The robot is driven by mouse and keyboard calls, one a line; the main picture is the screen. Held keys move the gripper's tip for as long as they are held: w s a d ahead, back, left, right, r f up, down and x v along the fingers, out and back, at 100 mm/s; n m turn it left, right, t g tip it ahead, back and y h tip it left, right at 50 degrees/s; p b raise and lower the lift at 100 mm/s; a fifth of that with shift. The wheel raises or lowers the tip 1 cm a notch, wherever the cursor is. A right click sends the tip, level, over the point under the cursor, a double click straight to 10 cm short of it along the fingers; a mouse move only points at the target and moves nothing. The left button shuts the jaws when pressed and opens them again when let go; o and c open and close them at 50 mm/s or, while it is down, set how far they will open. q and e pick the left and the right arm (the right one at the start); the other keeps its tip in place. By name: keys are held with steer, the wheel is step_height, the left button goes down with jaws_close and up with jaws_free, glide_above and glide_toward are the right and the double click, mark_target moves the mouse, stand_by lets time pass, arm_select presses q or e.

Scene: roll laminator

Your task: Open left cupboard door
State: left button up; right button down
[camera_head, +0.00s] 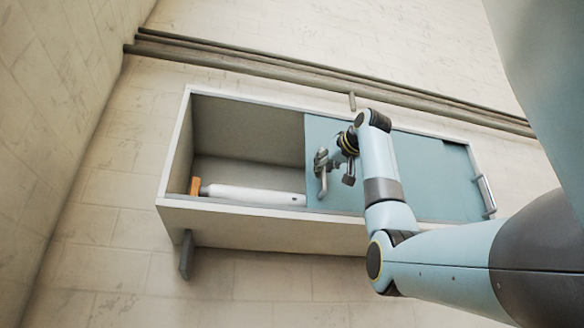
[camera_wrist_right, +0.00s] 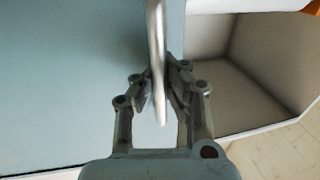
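The cupboard (camera_head: 255,213) is a long pale box with blue sliding doors. Its left part stands open. The left cupboard door (camera_head: 340,202) is slid to the right, and its edge is near the box's middle. The door's upright metal handle (camera_head: 323,184) is near that edge; in the right wrist view the handle (camera_wrist_right: 157,60) runs between my fingers. My right gripper (camera_head: 322,161) is at the handle, its fingers (camera_wrist_right: 160,88) close on both sides of it, shut on it. My left gripper is not in view.
A white roll (camera_head: 250,195) with an orange end (camera_head: 195,186) lies in the open left compartment. A second handle (camera_head: 485,195) is at the cupboard's right end. Grey rails (camera_head: 240,62) run along the wall behind. My right arm covers part of the doors.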

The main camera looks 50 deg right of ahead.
steer(key=s+d, duration=0.4)
steer(key=d, duration=0.3)
steer(key=shift+s+d+f+p, duration=0.15)
steer(key=shift+s+d+p, duration=0.1)
steer(key=shift+p, duration=0.1)
steer(key=c, duration=1.5)
jaws_free()
steer(key=shift+s, duration=0.35)
steer(key=shift+o, duration=0.8)
steer(key=shift+w, duration=0.2)
steer(key=v, duration=1.2)
